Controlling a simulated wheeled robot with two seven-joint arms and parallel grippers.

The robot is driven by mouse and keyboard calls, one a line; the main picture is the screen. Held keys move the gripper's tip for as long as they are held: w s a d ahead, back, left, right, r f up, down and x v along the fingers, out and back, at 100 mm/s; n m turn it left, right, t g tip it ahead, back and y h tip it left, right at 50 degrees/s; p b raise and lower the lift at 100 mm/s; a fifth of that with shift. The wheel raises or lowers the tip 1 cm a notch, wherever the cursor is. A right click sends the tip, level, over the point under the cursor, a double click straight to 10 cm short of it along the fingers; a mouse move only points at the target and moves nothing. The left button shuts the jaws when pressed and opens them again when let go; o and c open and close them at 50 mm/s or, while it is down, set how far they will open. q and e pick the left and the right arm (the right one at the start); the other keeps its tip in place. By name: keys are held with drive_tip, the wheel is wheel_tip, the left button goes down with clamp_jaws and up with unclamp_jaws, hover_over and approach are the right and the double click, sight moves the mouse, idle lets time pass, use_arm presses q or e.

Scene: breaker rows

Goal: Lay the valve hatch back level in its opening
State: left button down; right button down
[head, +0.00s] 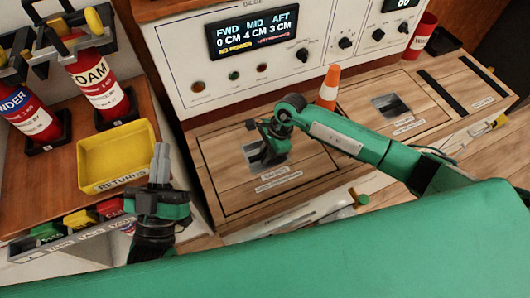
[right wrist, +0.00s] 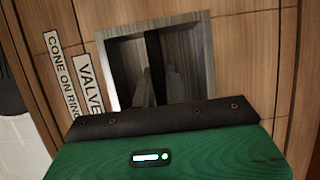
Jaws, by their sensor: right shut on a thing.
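The square opening beside the VALVE label (right wrist: 88,85) is in the wooden deck on the near side of the console. The valve hatch (right wrist: 190,55) shows as a grey, unevenly lit panel inside this opening, with a dark narrow strip down its middle. Its exact tilt cannot be told. My right gripper (right wrist: 160,80) reaches down into the opening and is shut on the hatch, at the dark strip. In the head view my right gripper (head: 266,152) hides much of the opening. My left gripper (head: 160,158) is empty, its fingers together, near the yellow bin.
An orange cone (head: 329,86) stands behind my right forearm. A second opening (head: 391,106) lies farther right in the deck. The console (head: 280,80) rises behind. A yellow RETURNS bin (head: 117,155) and red extinguishers (head: 98,83) stand at the left.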

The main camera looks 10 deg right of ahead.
drive_tip(key=c, duration=1.4)
unclamp_jaws()
drive_tip(key=shift+r, duration=0.1)
drive_tip(key=shift+o, duration=0.2)
drive_tip(key=shift+f, duration=0.2)
drive_tip(key=p+v, duration=0.3)
drive_tip(key=v, duration=1.1)
drive_tip(key=shift+a, duration=0.15)
